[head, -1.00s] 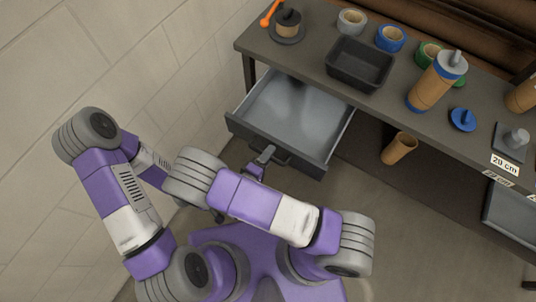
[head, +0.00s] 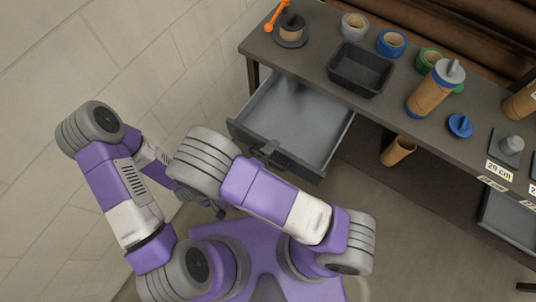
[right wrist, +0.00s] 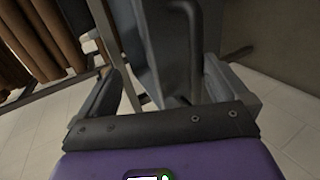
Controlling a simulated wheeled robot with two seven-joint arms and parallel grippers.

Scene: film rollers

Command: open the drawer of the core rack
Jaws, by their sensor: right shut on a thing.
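The grey drawer (head: 292,115) under the dark bench top stands pulled out at the left in the head view, and its inside looks empty. Its dark front (head: 300,168) faces me. My right gripper (head: 268,151) is at the drawer front, shut on its handle; my own arm partly covers this. In the right wrist view the dark handle bar (right wrist: 193,40) runs down between the fingers of my right gripper (right wrist: 165,88). My left gripper (head: 212,203) is low beside my right arm, away from the drawer, mostly hidden; its jaws cannot be made out.
The bench top (head: 310,62) carries a black tray (head: 361,70), several tape rolls, a brown roller (head: 433,90) and a blue disc (head: 460,125). A cardboard tube (head: 398,150) stands below. Another drawer (head: 508,222) is at the right. A wall (head: 120,60) is close at left.

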